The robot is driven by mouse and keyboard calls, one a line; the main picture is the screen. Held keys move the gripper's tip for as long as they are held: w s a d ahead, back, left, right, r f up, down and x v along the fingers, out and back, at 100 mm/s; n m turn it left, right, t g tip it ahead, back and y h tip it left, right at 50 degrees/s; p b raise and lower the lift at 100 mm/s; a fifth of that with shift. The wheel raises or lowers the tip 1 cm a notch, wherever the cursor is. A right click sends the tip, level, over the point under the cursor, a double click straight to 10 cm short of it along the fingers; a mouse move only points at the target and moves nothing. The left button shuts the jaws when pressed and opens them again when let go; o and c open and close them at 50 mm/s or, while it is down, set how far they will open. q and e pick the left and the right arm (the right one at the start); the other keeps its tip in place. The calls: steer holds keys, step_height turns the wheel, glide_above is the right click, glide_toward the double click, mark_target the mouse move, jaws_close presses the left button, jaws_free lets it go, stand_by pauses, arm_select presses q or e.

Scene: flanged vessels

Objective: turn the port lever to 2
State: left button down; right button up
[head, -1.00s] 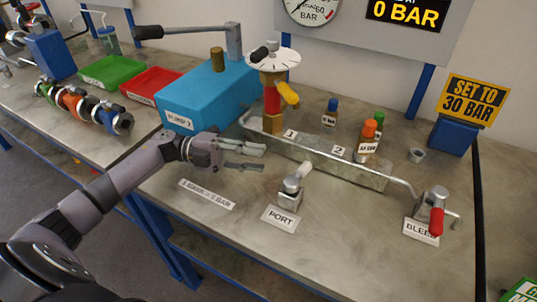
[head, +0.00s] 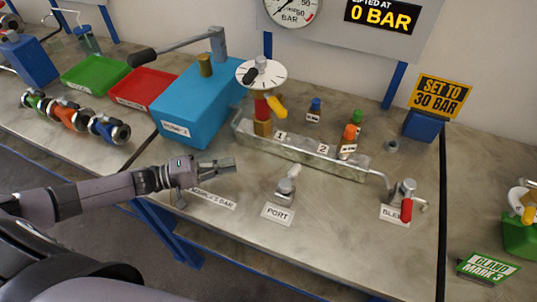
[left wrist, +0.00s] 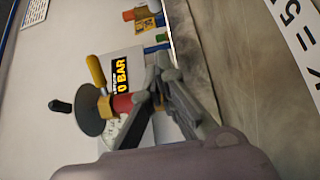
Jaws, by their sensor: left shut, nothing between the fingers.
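The port lever (head: 294,175) is a pale handle on a small metal valve block (head: 285,189), behind the PORT label (head: 278,213). The handle points away toward the trough, up and slightly right. Labels 1 (head: 281,136) and 2 (head: 323,149) stand on the trough behind it. My left gripper (head: 232,165) is shut and empty, above the table to the left of the lever and apart from it. Its fingers also show in the left wrist view (left wrist: 170,85); the port lever cannot be made out there. My right gripper is not in view.
A metal trough (head: 300,155) runs behind the lever, with small bottles (head: 350,133) beyond it. A yellow-handled valve with a white dial (head: 262,74) stands at its left end. A blue box (head: 195,105) is behind my gripper. The red-handled bleed valve (head: 406,208) is right.

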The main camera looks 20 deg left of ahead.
mark_target(293, 174)
arm_select(q)
steer(key=p+x, duration=0.1)
steer(key=x, duration=0.4)
steer(key=p+x, duration=0.2)
steer(key=x, duration=0.3)
steer(key=shift+d+r, duration=0.2)
steer(key=shift+d, duration=0.05)
steer(key=shift+s+d+p, duration=0.15)
steer(key=shift+d+p, duration=0.2)
steer(key=shift+d, duration=0.25)
steer(key=shift+s+d+p, duration=0.15)
steer(key=shift+d+p, duration=0.15)
steer(key=shift+d, duration=0.3)
steer(key=shift+s+d+f, duration=0.1)
steer(key=shift+s+d, duration=0.05)
steer(key=shift+d, duration=0.35)
steer(key=shift+f, duration=0.1)
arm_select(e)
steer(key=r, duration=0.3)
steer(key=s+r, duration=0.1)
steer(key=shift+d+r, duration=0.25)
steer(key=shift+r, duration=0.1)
arm_select(q)
steer(key=shift+a, duration=0.1)
